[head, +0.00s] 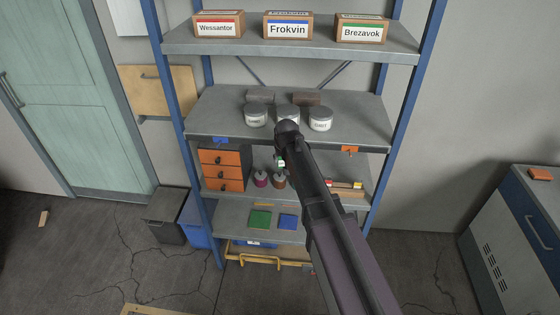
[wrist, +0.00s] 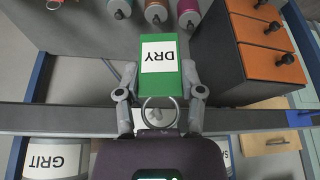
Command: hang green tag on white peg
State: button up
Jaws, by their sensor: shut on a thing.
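The green tag (wrist: 160,80) has a white label reading DRY, upside down in the wrist view. My gripper (wrist: 160,74) is shut on it, a finger at each side. Its metal ring (wrist: 160,101) shows at the near end, over the shelf edge. A small pale stub, apparently the white peg (wrist: 156,114), shows inside the ring's outline; I cannot tell whether the ring is around it or only in line with it. In the head view, a bit of the green tag (head: 281,162) shows beside my arm, which hides most of the gripper and the peg.
The shelf edge also carries a blue holder (head: 222,140) at left and an orange one (head: 348,149) at right. Grey cans (head: 321,119) stand on that shelf. Below are an orange drawer unit (head: 221,170) and small bottles (head: 262,179), close under the tag.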

jog(key=shift+w+f+b, duration=0.2)
jog(key=shift+w, duration=0.45)
jog(key=shift+w+f+b, duration=0.15)
jog(key=shift+w+b, duration=0.05)
jog(key=shift+w, duration=0.4)
jog(key=shift+w+f, duration=0.1)
jog(key=o, duration=0.9)
jog(key=shift+c, duration=0.2)
